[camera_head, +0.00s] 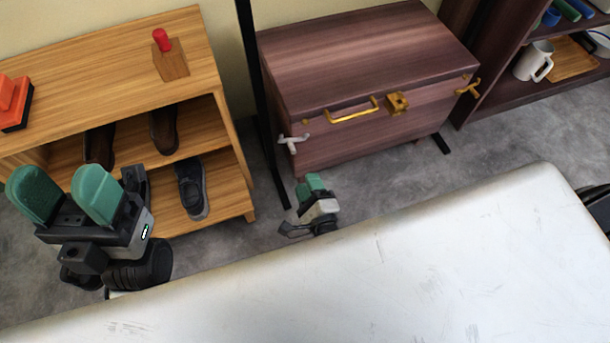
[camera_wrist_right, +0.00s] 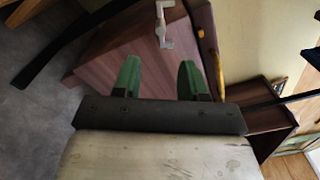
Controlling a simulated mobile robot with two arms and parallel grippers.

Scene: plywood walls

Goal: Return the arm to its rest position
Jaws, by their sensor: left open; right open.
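My left gripper (camera_head: 66,192) is in the head view at the lower left. Its two green fingers stand apart with nothing between them, in front of the wooden shoe shelf. My right gripper (camera_head: 313,190) shows small beyond the edge of the white surface, low in front of the dark wooden chest (camera_head: 360,75). In the right wrist view its green fingers (camera_wrist_right: 158,80) are apart and empty. They point toward the chest (camera_wrist_right: 118,52), and a light metal handle (camera_wrist_right: 163,25) lies ahead of them. Most of the right arm is hidden.
The shoe shelf (camera_head: 237,133) holds several shoes, with a red-knobbed wooden block (camera_head: 171,65) and an orange-and-black object (camera_head: 14,103) on top. The chest has a gold handle (camera_head: 351,110). A dark shelf (camera_head: 505,97) with a white mug (camera_head: 534,61) stands right. Grey floor (camera_head: 500,130) lies clear.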

